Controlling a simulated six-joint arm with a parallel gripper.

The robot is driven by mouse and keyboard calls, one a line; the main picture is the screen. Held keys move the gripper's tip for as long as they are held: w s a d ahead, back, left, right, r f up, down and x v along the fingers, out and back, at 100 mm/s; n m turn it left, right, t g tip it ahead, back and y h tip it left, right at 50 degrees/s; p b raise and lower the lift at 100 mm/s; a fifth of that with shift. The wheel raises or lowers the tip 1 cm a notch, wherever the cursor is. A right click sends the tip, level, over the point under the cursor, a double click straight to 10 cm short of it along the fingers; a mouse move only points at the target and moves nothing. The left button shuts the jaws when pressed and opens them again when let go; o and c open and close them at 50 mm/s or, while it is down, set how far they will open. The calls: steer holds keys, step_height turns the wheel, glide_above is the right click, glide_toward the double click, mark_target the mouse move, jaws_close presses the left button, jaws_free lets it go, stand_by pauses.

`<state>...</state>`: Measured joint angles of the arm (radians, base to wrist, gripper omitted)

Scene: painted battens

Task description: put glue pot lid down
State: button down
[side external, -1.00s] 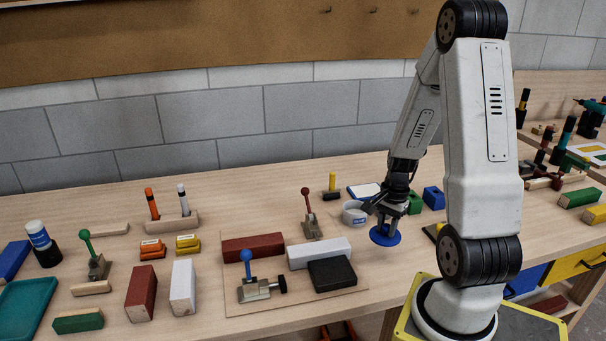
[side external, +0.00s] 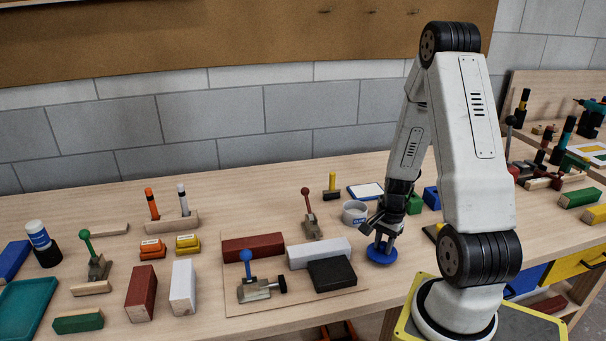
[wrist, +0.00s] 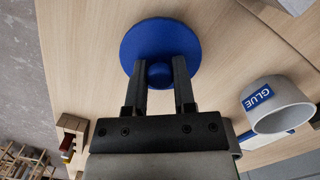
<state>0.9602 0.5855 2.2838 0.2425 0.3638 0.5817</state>
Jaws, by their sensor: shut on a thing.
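The glue pot lid (side external: 381,256) is a blue disc with a small round knob. My gripper (side external: 384,240) is shut on the knob, and the lid hangs level below it, at or very near the bench top; I cannot tell whether it touches. In the wrist view the lid (wrist: 158,42) is at the top middle, with its knob between the fingertips of my gripper (wrist: 160,74). The glue pot (side external: 354,212), a grey-white cup with a blue label, stands open behind the lid. The pot (wrist: 278,104) shows at the right in the wrist view.
A board (side external: 235,304) to the left holds a red batten (side external: 253,247), a white batten (side external: 319,252), a black block (side external: 332,274) and a blue-knobbed clamp (side external: 252,288). Green (side external: 414,204) and blue (side external: 431,197) blocks stand behind my gripper. Bare bench lies around the lid.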

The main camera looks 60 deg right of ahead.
steer(key=shift+f, duration=0.5)
steer(key=shift+f, duration=0.15)
steer(key=shift+c, duration=2.2)
jaws_free()
step_height(320, 180, up, 12)
steer(key=d, duration=0.1)
steer(key=shift+s+d, duration=0.15)
steer(key=shift+d, duration=0.05)
